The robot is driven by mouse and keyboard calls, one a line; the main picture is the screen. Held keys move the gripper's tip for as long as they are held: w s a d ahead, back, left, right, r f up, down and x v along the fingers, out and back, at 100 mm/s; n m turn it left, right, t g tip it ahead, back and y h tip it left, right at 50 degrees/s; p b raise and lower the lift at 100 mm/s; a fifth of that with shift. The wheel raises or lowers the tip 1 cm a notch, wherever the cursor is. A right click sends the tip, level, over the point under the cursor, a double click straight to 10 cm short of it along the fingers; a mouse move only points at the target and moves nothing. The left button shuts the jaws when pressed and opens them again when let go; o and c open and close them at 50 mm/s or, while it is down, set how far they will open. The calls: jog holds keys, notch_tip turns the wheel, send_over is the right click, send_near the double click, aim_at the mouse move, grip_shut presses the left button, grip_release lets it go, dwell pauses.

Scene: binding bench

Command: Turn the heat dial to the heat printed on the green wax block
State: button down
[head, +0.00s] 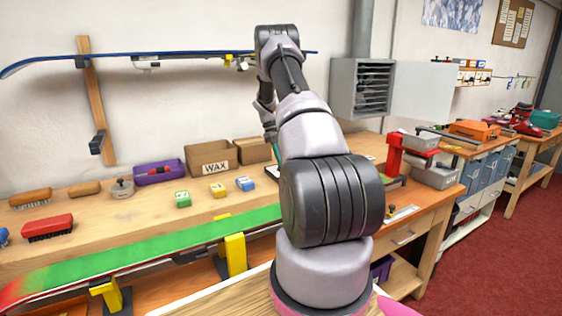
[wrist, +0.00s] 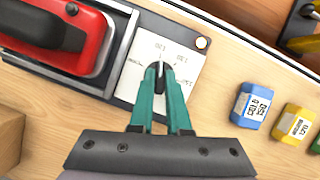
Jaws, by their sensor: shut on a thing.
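In the wrist view my gripper (wrist: 160,72) has its teal fingers closed around the dark knob of the heat dial (wrist: 159,83). The knob's pointer is toward the top of the white scale plate (wrist: 182,96), near a printed mark; the small print around it is hard to read. The green wax block (wrist: 314,140) is cut off at the right edge of the wrist view, and its print cannot be read there. In the head view the green wax block (head: 183,199) stands on the bench, its label too small to read. My arm hides the gripper and dial there.
A yellow block (wrist: 291,123) and a blue block (wrist: 254,105) stand between the dial and the green one. A red iron (wrist: 62,38) sits left of the dial in a grey holder. A green ski (head: 150,250) runs along the bench front.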

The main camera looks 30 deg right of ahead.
jog(key=m+y, duration=0.1)
jog(key=m, duration=0.3)
jog(key=shift+d+m+y, duration=0.15)
jog(key=shift+m+y, duration=0.15)
jog(key=shift+y, duration=0.1)
jog(key=shift+m+t+y, duration=0.3)
jog(key=shift+m+y, duration=0.6)
jog(key=shift+m, duration=1.4)
jog(key=shift+d, duration=0.1)
jog(key=c, duration=0.9)
grip_release()
jog(key=shift+r, duration=0.1)
